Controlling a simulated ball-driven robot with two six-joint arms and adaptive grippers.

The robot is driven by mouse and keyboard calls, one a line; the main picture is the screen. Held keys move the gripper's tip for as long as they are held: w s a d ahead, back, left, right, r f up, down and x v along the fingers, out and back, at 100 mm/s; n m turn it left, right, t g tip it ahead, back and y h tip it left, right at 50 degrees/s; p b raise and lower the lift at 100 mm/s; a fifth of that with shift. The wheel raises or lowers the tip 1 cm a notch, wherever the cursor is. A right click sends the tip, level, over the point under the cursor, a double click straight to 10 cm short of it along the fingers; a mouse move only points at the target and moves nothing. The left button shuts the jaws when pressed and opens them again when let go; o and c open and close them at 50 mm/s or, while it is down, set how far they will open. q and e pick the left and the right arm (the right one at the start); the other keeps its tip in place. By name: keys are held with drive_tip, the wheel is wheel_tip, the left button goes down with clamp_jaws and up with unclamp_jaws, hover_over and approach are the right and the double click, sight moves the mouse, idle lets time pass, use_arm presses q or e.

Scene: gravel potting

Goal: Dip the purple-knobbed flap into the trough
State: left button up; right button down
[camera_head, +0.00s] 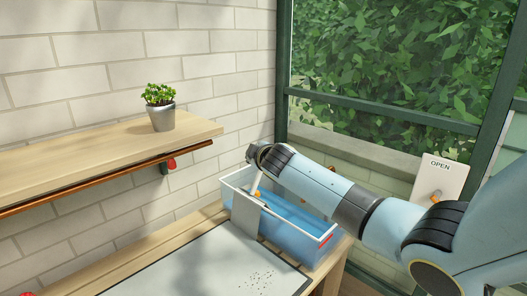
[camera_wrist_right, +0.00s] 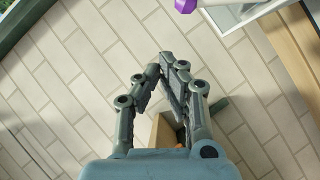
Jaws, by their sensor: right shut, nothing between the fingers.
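The trough (camera_head: 318,257) is a clear bluish tub with a white rim and blue water inside, on the wooden bench. A pale flat panel (camera_head: 245,214) stands at its near left side; I cannot tell whether it is the flap. A purple knob (camera_wrist_right: 186,5) on a white part shows at the top edge of the right wrist view, cut off. No purple shows in the head view. My right arm reaches over the trough from the right. My right gripper (camera_wrist_right: 167,62) is shut and empty, apart from the knob. My left gripper is out of view.
A white board (camera_head: 200,262) with dark specks lies on the bench. A wooden shelf (camera_head: 90,160) with a potted plant (camera_head: 162,117) is at the left. A white panel marked OPEN (camera_head: 438,180) stands at the right. A small orange thing (camera_head: 257,194) is at the trough.

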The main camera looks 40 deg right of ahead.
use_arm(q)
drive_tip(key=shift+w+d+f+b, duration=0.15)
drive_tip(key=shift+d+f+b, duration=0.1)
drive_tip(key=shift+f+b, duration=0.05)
use_arm(e)
drive_tip(key=d+v, duration=0.1)
drive_tip(key=v, duration=0.7)
drive_tip(key=shift+s+r, duration=0.3)
drive_tip(key=shift+s, duration=0.2)
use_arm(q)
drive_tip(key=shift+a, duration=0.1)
use_arm(e)
drive_tip(key=shift+a, duration=0.15)
